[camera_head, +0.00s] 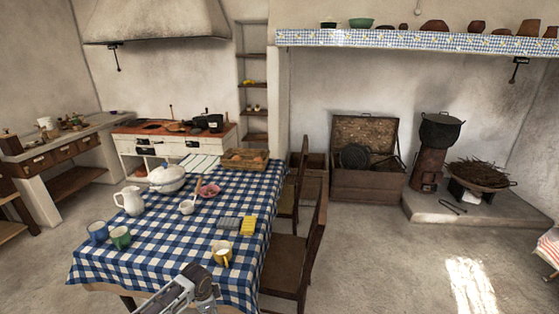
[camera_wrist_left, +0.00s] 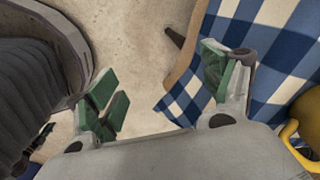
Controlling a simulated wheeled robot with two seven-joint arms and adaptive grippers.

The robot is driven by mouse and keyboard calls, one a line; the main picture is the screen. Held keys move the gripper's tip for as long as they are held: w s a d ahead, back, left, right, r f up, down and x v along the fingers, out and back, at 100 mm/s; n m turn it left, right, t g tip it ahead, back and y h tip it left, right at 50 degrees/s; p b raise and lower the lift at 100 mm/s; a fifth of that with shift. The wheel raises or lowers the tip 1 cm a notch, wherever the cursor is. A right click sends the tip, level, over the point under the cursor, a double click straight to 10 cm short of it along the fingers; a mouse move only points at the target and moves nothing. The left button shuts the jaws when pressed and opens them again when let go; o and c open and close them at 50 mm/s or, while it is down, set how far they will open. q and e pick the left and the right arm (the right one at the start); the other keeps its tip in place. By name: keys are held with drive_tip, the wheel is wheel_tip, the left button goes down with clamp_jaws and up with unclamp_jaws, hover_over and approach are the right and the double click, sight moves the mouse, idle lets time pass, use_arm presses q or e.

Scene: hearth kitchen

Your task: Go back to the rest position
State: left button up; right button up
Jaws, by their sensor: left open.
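My left gripper (camera_wrist_left: 160,95) is open, and nothing shows between its green-padded fingers. In the left wrist view it is beside the edge of the table (camera_wrist_left: 182,90) with the blue checked cloth, with bare floor behind the gap. A yellow mug (camera_wrist_left: 300,135) shows partly at the right edge of that view. In the head view, part of my left arm shows at the bottom, in front of the table's near edge, close to the yellow mug (camera_head: 222,254). My right gripper is not in view.
The table (camera_head: 160,262) holds a white jug (camera_head: 130,201), a blue mug (camera_head: 97,232), a green mug (camera_head: 120,237), a tureen (camera_head: 168,178), a yellow sponge (camera_head: 248,226) and a basket (camera_head: 245,159). Chairs (camera_head: 288,265) stand along its right side. The floor farther right is open.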

use_arm(q)
drive_tip(key=s+a+f+n, duration=0.2)
drive_tip(key=s+f+n, duration=0.1)
drive_tip(key=s+f, duration=0.8)
drive_tip(key=s+a+f+n, duration=0.35)
drive_tip(key=s+f, duration=0.25)
drive_tip(key=f, duration=0.9)
drive_tip(key=s+d+f+n, duration=0.1)
drive_tip(key=s+f, duration=0.3)
drive_tip(key=s, duration=0.6)
drive_tip(key=s+d+f+n, duration=0.1)
drive_tip(key=s+f, duration=0.3)
drive_tip(key=s, duration=0.7)
drive_tip(key=s+d+f+n, duration=0.1)
drive_tip(key=s+f, duration=0.3)
drive_tip(key=s, duration=0.7)
drive_tip(key=shift+s+d+f+n+g, duration=0.15)
drive_tip(key=shift+d+f+n+g, duration=0.2)
drive_tip(key=shift+n, duration=0.3)
drive_tip(key=shift+a, duration=0.1)
